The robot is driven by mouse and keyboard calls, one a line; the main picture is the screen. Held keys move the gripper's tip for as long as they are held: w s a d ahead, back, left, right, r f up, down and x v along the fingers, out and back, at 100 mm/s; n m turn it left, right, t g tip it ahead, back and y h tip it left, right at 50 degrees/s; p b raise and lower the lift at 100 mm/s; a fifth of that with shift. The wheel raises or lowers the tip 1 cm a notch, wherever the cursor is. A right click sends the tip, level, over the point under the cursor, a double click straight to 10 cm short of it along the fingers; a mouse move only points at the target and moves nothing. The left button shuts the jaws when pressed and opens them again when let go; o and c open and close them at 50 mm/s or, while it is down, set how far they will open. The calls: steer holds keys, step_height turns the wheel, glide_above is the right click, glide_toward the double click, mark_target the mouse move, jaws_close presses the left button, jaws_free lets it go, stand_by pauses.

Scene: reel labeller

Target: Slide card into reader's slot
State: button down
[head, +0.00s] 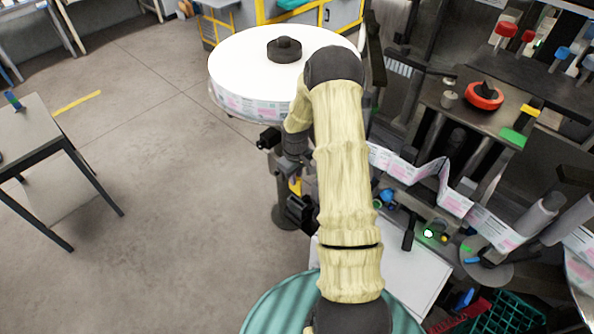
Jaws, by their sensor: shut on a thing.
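My arm reaches from the bottom of the head view up and bends down beside the big white reel. My gripper (292,171) is small and dark below the wrist, partly hidden by my arm. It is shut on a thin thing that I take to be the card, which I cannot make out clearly. A dark box (301,213), possibly the reader, is just below the gripper, next to a yellow patch (295,187). I cannot see its slot, or tell whether the card touches it.
The large white label reel (245,60) stands behind the gripper. The labeller's rollers and printed label web (455,202) fill the right side. A white board (405,275) and a teal round top (275,305) are in front. A grey table (30,130) stands left; the floor between is clear.

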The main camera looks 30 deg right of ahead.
steer(key=shift+s+d+n, duration=0.25)
steer(key=shift+d+n, duration=0.05)
steer(key=shift+d, duration=0.05)
steer(key=shift+f, duration=0.1)
steer(key=shift+w, duration=0.1)
steer(key=shift+f, duration=0.15)
steer(key=shift+f+b, duration=1.35)
steer(key=shift+f, duration=0.5)
steer(key=shift+a, duration=0.1)
steer(key=shift+f+b, duration=2.3)
steer(key=shift+f, duration=0.9)
